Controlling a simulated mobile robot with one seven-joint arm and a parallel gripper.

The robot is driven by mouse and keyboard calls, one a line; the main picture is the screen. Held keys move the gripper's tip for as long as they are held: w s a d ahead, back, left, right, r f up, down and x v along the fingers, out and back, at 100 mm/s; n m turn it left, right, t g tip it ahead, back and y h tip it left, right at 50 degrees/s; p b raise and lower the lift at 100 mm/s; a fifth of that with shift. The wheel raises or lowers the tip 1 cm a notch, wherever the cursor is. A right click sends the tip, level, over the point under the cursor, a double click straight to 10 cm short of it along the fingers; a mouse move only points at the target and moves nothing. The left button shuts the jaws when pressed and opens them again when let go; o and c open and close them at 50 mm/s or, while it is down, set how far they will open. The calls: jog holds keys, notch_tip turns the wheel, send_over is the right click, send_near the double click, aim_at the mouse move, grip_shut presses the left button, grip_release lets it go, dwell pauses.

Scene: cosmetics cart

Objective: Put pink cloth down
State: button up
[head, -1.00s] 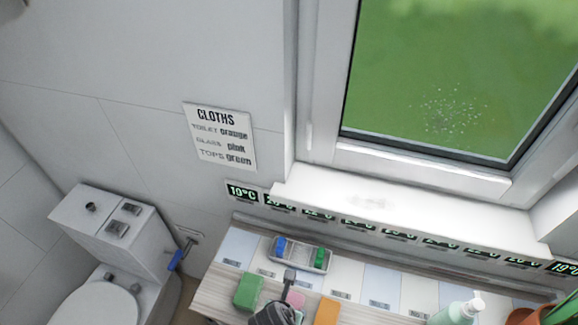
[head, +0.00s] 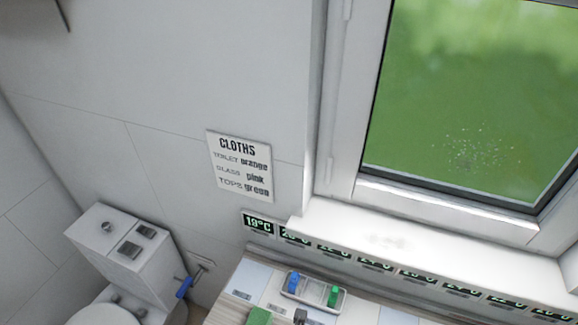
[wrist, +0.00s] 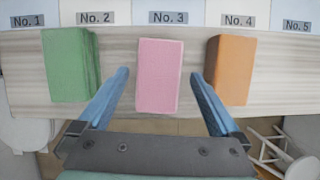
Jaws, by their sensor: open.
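The pink cloth (wrist: 160,78), a folded block, lies on the pale wooden top (wrist: 275,95) below the No. 3 label in the wrist view. My gripper (wrist: 160,73) is open, with one blue finger on each side of the pink cloth and a visible gap at each side. The green cloth (wrist: 70,68) lies to the left and the orange cloth (wrist: 230,70) to the right. In the head view the green cloth (head: 259,316) just shows at the bottom edge; the pink cloth is not visible there.
A tray (head: 313,296) with a blue and a green item stands at the back of the top. A wall sign (head: 240,168) pairs glass with pink. A toilet (head: 120,250) is at left, a window (head: 470,120) at right. A white stool (wrist: 280,152) stands below.

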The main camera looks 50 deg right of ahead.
jog(key=b+v, duration=0.1)
jog(key=v, duration=1)
jog(key=shift+a+r, duration=0.2)
jog(key=shift+a, duration=0.15)
jog(key=shift+w, duration=0.15)
